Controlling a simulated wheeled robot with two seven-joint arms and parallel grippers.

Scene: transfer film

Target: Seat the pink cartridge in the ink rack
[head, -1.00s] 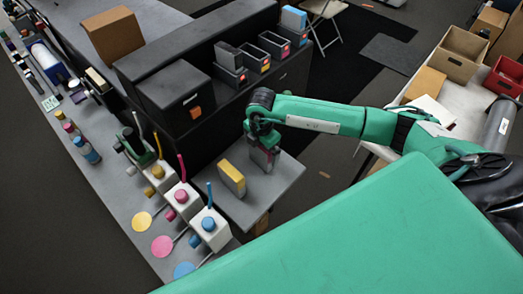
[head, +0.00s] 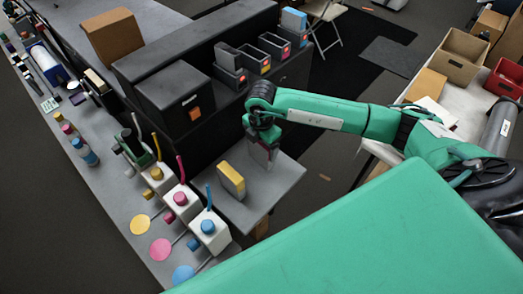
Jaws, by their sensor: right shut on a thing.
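The ink rack is a row of dark slots on the black machine behind. A slot with a yellow mark (head: 251,57) and one with a pinkish mark (head: 273,44) look empty. A blue cartridge (head: 294,19) stands at the row's right end. My left gripper is not in view.
A yellow cartridge (head: 231,180) stands on the grey table (head: 280,186), left of my right gripper. White ink bottles (head: 209,232) with tubes line the bench to the left. The black machine (head: 182,95) rises behind the table. The table's right part is bare.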

